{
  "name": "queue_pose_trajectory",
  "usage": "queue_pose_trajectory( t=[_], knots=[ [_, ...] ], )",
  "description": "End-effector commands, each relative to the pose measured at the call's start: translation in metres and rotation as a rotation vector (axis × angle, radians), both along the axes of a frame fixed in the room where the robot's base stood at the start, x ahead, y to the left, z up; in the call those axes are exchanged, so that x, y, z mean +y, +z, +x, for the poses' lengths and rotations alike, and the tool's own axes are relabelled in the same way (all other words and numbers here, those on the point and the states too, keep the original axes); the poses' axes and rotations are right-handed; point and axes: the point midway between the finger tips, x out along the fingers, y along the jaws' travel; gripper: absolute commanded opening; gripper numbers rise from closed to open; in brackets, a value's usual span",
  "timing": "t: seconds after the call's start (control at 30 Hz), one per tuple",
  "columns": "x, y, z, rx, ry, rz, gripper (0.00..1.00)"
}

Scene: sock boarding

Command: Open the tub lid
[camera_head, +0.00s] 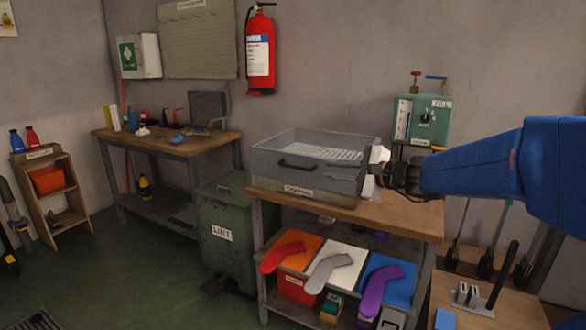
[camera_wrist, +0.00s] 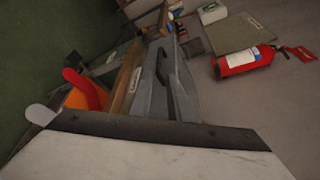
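A grey tub (camera_head: 300,193) with a label on its front stands on the wooden workbench. Its smoky, see-through lid (camera_head: 318,177) looks lowered on it, with a dark handle (camera_head: 296,164) on the front face. A pale ribbed surface shows inside. In the wrist view the lid (camera_wrist: 183,95) and its handle (camera_wrist: 160,62) appear turned sideways. My gripper (camera_head: 382,168) is at the tub's right end, close to the lid's right side and away from the handle. I cannot tell whether it touches the lid. Its fingers are small and partly hidden, so their opening is unclear.
Below the tub, red, grey and purple socks (camera_head: 383,288) lie over coloured bins. A green lint bin (camera_head: 226,235) stands left of the bench. A green control box (camera_head: 422,120) is on the wall behind my arm. A fire extinguisher (camera_head: 260,60) hangs on the back wall.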

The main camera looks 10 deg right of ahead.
Motion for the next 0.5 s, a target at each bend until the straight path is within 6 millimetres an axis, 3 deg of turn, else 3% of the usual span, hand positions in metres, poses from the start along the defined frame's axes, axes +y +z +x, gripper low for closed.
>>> queue_pose_trajectory(
  t=[0.5],
  knots=[
    [0.044,-0.018,0.065,0.003,0.006,-0.002,0.17]
  ],
)
